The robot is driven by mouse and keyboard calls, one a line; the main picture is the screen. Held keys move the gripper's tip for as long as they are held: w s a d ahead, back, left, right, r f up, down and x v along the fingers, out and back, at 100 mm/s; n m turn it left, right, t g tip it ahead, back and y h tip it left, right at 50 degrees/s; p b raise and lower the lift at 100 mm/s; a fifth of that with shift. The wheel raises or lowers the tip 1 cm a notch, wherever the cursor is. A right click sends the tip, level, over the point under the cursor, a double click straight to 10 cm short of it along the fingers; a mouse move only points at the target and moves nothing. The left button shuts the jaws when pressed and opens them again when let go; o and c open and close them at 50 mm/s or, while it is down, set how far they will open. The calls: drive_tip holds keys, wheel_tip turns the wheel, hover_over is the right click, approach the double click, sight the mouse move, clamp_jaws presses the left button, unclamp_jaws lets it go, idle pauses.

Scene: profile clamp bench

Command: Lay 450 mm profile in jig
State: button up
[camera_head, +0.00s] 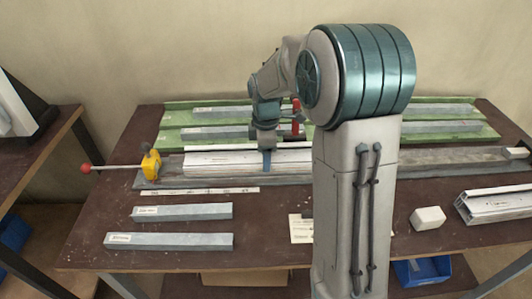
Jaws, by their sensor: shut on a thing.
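A long white profile (215,164) lies lengthwise along the grey jig (415,166) at the middle of the bench. My gripper (267,160) reaches down over it and is shut on it. I cannot tell whether the profile rests fully on the jig bed or is slightly above it. My arm hides the profile's right part. A yellow clamp (151,162) with a red-knobbed rod stands at the jig's left end, close to the profile's left end. A small pale end block (516,153) sits at the jig's right end.
Green trays (180,117) with grey bars lie behind the jig. A red handle (296,113) stands near my wrist. Two grey bars (170,241) lie front left, behind them a marked strip (200,191). A white block (427,218) and white profiles (495,203) lie at right.

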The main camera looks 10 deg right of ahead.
drive_tip(key=shift+f, duration=0.25)
drive_tip(key=o, duration=1.4)
wheel_tip(320, 180, up, 12)
drive_tip(key=r, duration=0.1)
drive_tip(key=s+f+m+t, duration=0.1)
drive_tip(key=s+m, duration=0.4)
drive_tip(key=s, duration=0.2)
drive_tip(key=s+f+m, duration=0.2)
drive_tip(key=s+m, duration=0.3)
drive_tip(key=s, duration=0.3)
drive_tip(key=s+f+m+t+p, duration=0.1)
drive_tip(key=s+m, duration=0.5)
drive_tip(key=s, duration=0.1)
drive_tip(key=shift+s+a+f+t, duration=0.1)
drive_tip(key=shift+s+f+t, duration=0.2)
drive_tip(key=shift+f, duration=0.1)
drive_tip(key=shift+r, duration=0.1)
